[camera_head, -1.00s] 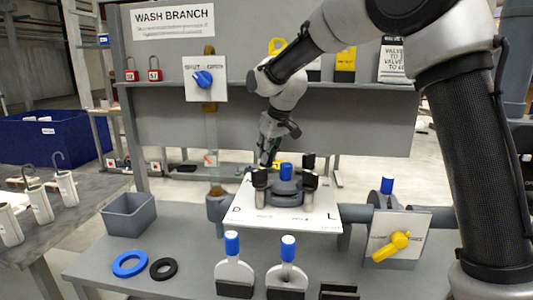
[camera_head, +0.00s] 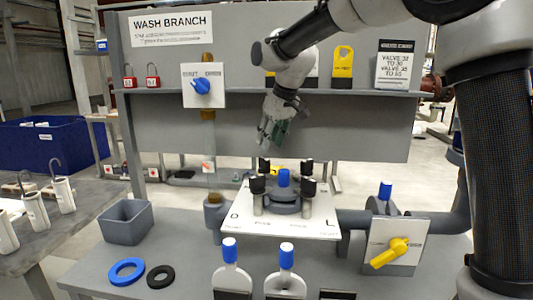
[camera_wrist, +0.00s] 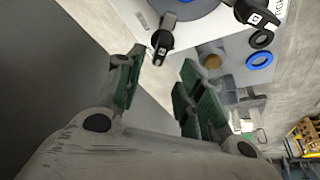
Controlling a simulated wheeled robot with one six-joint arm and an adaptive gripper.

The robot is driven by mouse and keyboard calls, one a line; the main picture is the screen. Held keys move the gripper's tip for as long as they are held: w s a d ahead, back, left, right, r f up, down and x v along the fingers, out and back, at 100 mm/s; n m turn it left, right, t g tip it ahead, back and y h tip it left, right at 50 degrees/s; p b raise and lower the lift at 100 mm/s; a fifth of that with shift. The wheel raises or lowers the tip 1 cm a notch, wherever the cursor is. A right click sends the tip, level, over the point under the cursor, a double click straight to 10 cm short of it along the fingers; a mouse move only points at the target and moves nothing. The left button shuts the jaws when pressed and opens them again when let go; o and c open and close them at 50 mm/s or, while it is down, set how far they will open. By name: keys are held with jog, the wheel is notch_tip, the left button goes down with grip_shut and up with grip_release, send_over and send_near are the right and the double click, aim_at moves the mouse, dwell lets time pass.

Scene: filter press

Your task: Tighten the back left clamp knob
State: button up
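The back left clamp knob (camera_head: 264,164) is black and stands on the white plate (camera_head: 244,229), behind and left of the blue-topped centre post (camera_head: 283,179). In the wrist view, the black knob (camera_wrist: 162,42) nearest my fingers appears to be this one; it stands beyond the fingertips, apart from them. Front left (camera_head: 257,186), back right (camera_head: 307,167) and front right (camera_head: 308,188) knobs surround the post. My gripper (camera_head: 268,142) is above the back left knob. In the wrist view my gripper (camera_wrist: 160,82) has its green fingers spread, with nothing between them.
A grey panel with a shelf (camera_head: 340,92) stands behind my gripper. A grey bin (camera_head: 126,221), blue ring (camera_head: 126,271) and black ring (camera_head: 160,275) are left of the plate. A yellow-handled valve (camera_head: 391,252) is at right. Two blue-topped pieces (camera_head: 230,262) stand in front.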

jog(key=shift+v, duration=1.8)
jog(key=shift+m+g+h, duration=0.3)
jog(key=shift+g+h, duration=0.1)
jog(key=shift+g, duration=0.1)
jog(key=s+f, duration=0.1)
jog(key=s+d+f, duration=0.1)
jog(key=f, duration=0.1)
jog(key=s+d+f, duration=0.1)
jog(key=shift+s+d+f, duration=0.15)
jog(key=shift+s+f, duration=0.15)
jog(key=shift+s, duration=0.05)
jog(key=s+d+f+m+t+h, duration=0.1)
jog(key=s+d+f+m, duration=0.2)
jog(key=s+d, duration=2.3)
jog(key=s+m, duration=0.3)
jog(key=shift+s+d+t+h, duration=0.25)
jog(key=shift+d+t+h, duration=0.1)
jog(key=shift+t+h, duration=0.05)
